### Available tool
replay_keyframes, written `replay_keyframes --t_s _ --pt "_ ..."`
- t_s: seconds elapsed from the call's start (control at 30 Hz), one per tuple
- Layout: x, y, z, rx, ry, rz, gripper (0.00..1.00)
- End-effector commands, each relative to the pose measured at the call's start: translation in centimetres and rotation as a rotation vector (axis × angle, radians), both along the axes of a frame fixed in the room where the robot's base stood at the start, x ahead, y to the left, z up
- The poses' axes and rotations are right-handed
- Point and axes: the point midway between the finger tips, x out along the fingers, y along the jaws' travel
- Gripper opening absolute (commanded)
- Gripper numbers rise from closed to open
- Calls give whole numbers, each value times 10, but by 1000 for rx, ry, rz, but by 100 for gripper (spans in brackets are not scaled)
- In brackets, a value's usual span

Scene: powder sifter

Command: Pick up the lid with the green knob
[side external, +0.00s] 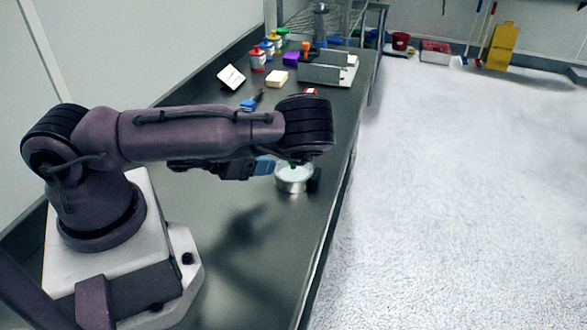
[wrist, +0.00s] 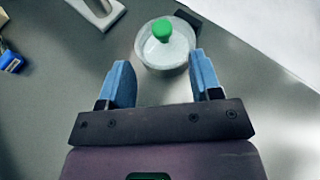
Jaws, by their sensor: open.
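A round metal sifter pan (side external: 294,184) stands on the grey bench near its right edge, with a lid on top that is partly hidden by my arm. In the wrist view the pale lid (wrist: 164,53) has a green knob (wrist: 162,26) standing up from it. My gripper (wrist: 160,75) has two blue fingers spread apart and empty. The lid lies just beyond the fingertips, roughly between them and slightly right of centre. In the side view my gripper (side external: 266,166) is at the left of the pan, close to the height of the lid.
A blue object (side external: 250,104) lies on the bench behind the pan. The bench's right edge is close to the pan. The bench left of the pan looks clear.

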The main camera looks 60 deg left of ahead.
Motion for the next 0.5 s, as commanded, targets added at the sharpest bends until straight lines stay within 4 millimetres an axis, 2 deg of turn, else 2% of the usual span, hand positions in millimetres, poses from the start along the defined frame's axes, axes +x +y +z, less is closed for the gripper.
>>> replay_keyframes --t_s 0.17,0.5 --pt "10 -2 -4 26 -5 -33 58" --pt "50 -2 -21 22 -4 -31 58"
